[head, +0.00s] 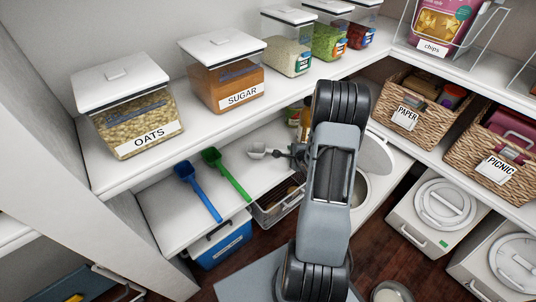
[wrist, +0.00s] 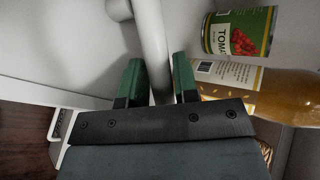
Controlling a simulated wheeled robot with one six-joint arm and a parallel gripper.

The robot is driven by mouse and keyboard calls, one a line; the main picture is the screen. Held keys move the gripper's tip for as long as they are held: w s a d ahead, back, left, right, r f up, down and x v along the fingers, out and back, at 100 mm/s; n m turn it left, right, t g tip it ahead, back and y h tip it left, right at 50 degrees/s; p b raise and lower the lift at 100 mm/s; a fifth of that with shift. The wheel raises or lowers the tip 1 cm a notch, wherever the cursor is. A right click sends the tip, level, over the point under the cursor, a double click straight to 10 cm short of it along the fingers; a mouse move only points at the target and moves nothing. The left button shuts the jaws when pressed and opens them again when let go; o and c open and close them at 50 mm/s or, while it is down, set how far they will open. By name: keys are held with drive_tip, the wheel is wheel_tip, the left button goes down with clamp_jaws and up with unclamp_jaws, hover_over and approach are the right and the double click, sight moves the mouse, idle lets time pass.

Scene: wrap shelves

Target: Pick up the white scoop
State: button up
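The white scoop (head: 257,150) lies on the lower shelf in the head view, its bowl to the left and its handle running right toward my gripper (head: 292,151). In the wrist view, a pale round handle (wrist: 152,40) comes down from the top and runs between the two green fingertips of my gripper (wrist: 157,80). The fingers sit close on either side of it. Whether both touch it cannot be told. My arm hides part of the handle end in the head view.
A green scoop (head: 226,174) and a blue scoop (head: 197,190) lie left on the same shelf. A tomato can (wrist: 238,32) and an amber bottle (wrist: 240,88) stand close right of my fingers. A wire basket (head: 278,205) is below; oats (head: 130,112) and sugar (head: 222,80) containers stand above.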

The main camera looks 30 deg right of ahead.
drive_tip(key=shift+w, duration=0.15)
drive_tip(key=shift+c, duration=0.3)
clamp_jaws()
drive_tip(key=shift+r+p, duration=0.55)
drive_tip(key=shift+r, duration=0.2)
drive_tip(key=s+a+r+p, duration=0.4)
drive_tip(key=s+r+p, duration=0.4)
drive_tip(key=r+p, duration=0.1)
drive_tip(key=shift+s+a+r+p, duration=0.35)
drive_tip(key=shift+s+r, duration=0.05)
drive_tip(key=shift+r, duration=0.3)
